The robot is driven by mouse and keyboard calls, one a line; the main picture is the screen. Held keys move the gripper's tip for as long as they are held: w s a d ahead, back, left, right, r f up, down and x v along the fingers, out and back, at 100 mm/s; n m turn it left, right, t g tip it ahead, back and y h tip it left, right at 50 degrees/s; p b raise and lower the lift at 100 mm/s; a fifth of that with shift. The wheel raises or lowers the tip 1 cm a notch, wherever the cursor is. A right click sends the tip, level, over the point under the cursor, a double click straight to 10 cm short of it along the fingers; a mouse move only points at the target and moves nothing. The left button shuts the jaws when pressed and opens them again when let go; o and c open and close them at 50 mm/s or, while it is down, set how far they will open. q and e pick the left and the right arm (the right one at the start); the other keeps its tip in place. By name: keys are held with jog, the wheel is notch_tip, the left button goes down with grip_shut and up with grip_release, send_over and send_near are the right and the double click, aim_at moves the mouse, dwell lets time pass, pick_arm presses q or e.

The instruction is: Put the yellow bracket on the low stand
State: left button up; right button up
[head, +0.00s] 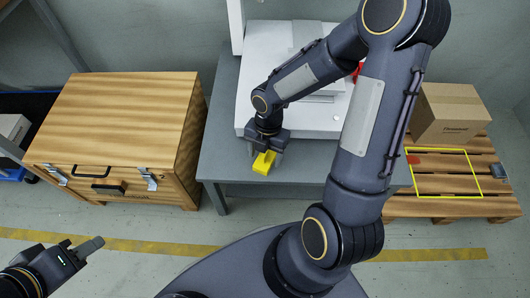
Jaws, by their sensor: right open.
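The yellow bracket (264,163) is small and blocky and sits near the front edge of the grey table (232,170). My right gripper (267,150) points down right at the bracket, its open jaws over or around the bracket's upper part. I cannot tell whether the fingers touch it. My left gripper (88,246) is at the lower left, away from the bracket, and its finger gap cannot be made out.
A white machine (262,65) stands on the table behind the bracket. A wooden chest (120,120) is close on the left. On the right, a pallet (450,208) holds a cardboard box (450,112) beside a yellow outline. My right arm hides part of the table.

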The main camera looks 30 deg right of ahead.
notch_tip(320, 180, up, 12)
jog(key=w+d+p, duration=0.1)
jog(key=p, duration=0.5)
jog(key=s+a+r+m+t+y, duration=0.2)
jog(key=s+r+m+t, duration=0.4)
jog(key=s+r+m, duration=0.7)
jog(key=shift+m+t, duration=0.3)
jog(key=shift+m, duration=6.7)
